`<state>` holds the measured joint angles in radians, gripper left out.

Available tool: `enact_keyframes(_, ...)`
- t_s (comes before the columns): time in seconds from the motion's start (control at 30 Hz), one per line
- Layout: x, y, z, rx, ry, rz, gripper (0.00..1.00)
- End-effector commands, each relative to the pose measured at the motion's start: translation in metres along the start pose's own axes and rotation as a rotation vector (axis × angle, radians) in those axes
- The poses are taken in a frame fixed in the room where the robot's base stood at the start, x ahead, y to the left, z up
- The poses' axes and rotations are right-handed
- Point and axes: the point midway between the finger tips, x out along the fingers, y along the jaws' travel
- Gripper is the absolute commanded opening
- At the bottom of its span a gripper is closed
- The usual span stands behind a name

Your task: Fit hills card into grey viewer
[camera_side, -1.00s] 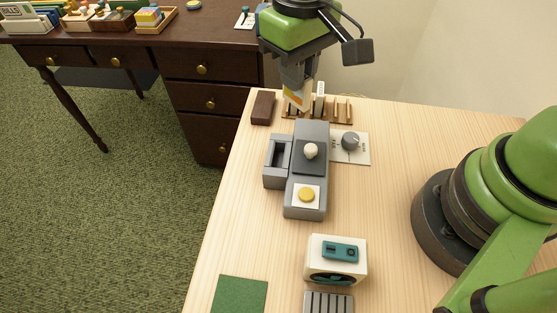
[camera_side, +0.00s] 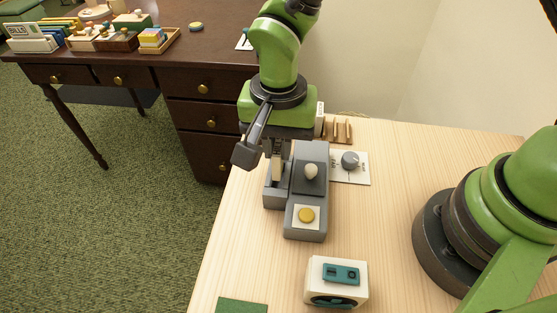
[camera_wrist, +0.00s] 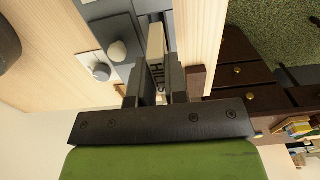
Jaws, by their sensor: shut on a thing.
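The grey viewer (camera_side: 308,191) stands on the pale wood table, with a white knob and a yellow button on top and a slotted side holder (camera_side: 273,198) on its left. My gripper (camera_side: 277,158) is shut on a cream-edged card (camera_side: 277,171), held upright over that side holder. In the wrist view the card (camera_wrist: 156,42) stands between my fingers (camera_wrist: 158,82), its edge lettering only partly readable. Its far end is close to the viewer's grey part (camera_wrist: 150,6). I cannot tell whether the card's lower edge is inside the slot.
A wooden rack (camera_side: 340,130) with a pale card stands behind the viewer, partly hidden by my arm. A dial plate (camera_side: 350,166) lies right of the viewer. A white and teal device (camera_side: 337,280) and a green mat (camera_side: 241,306) are nearer. The table's left edge is close.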

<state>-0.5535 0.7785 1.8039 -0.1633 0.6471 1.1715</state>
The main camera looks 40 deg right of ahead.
Motion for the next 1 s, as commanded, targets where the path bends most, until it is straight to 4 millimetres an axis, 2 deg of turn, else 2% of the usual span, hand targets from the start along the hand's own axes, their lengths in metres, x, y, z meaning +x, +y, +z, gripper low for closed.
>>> enact_keyframes(0.23,0.036,0.001,0.0,0.0,-0.001,0.004,0.0)
enact_keyframes(0.67,0.043,0.0,0.0,-0.001,0.0,0.001,0.0)
enact_keyframes(0.7,0.043,0.0,0.0,-0.001,0.0,0.0,0.21)
enact_keyframes(0.8,0.043,0.0,0.0,-0.001,0.0,0.0,0.39)
enact_keyframes(1.0,0.043,0.0,0.0,-0.001,0.0,0.0,0.39)
